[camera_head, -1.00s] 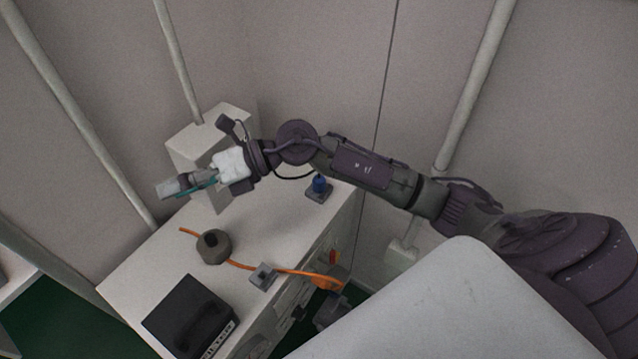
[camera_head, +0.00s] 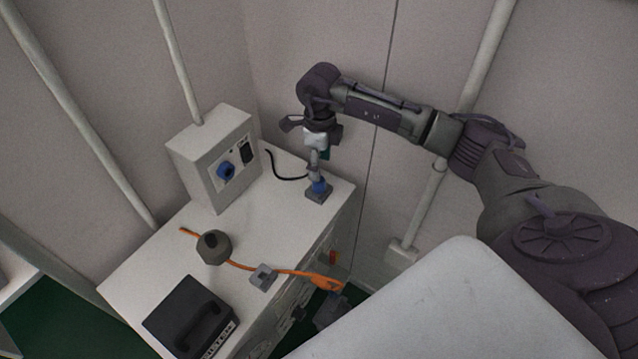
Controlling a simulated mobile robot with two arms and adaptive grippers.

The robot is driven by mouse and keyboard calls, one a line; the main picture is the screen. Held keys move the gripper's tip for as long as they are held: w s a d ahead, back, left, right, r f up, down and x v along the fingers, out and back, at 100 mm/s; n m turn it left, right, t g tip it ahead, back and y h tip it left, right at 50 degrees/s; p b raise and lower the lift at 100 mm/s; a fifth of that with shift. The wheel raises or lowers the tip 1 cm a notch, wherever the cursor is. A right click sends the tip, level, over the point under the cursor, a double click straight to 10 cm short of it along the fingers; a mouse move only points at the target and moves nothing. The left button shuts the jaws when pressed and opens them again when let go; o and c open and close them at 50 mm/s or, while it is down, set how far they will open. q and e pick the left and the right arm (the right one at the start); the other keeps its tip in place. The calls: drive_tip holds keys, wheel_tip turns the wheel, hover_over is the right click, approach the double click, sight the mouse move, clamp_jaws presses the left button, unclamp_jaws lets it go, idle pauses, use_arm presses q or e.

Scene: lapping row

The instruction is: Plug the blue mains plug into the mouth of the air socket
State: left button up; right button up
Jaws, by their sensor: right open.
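The blue mains plug (camera_head: 319,186) stands upright on a small grey block at the right back corner of the bench top. My right gripper (camera_head: 315,172) points down right above the plug, its fingertips at the plug's top. It is open; whether the fingers touch the plug is too small to tell. My left gripper is not in view.
The pale box (camera_head: 200,165) also carries a black switch (camera_head: 249,152). An orange hose (camera_head: 290,272) crosses the bench past a grey knob-like weight (camera_head: 213,246) and a small grey block (camera_head: 263,277). A black case (camera_head: 190,318) lies in front.

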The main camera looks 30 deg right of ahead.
sight(319, 186)
drive_tip(key=shift+s+a+f+p, duration=0.15)
drive_tip(key=shift+f+p, duration=0.1)
drive_tip(key=shift+f, duration=1.3)
drive_tip(key=shift+a+f+p, duration=0.1)
drive_tip(key=shift+f+p, duration=0.1)
drive_tip(key=shift+f, duration=1.3)
clamp_jaws()
drive_tip(key=shift+r, duration=0.1)
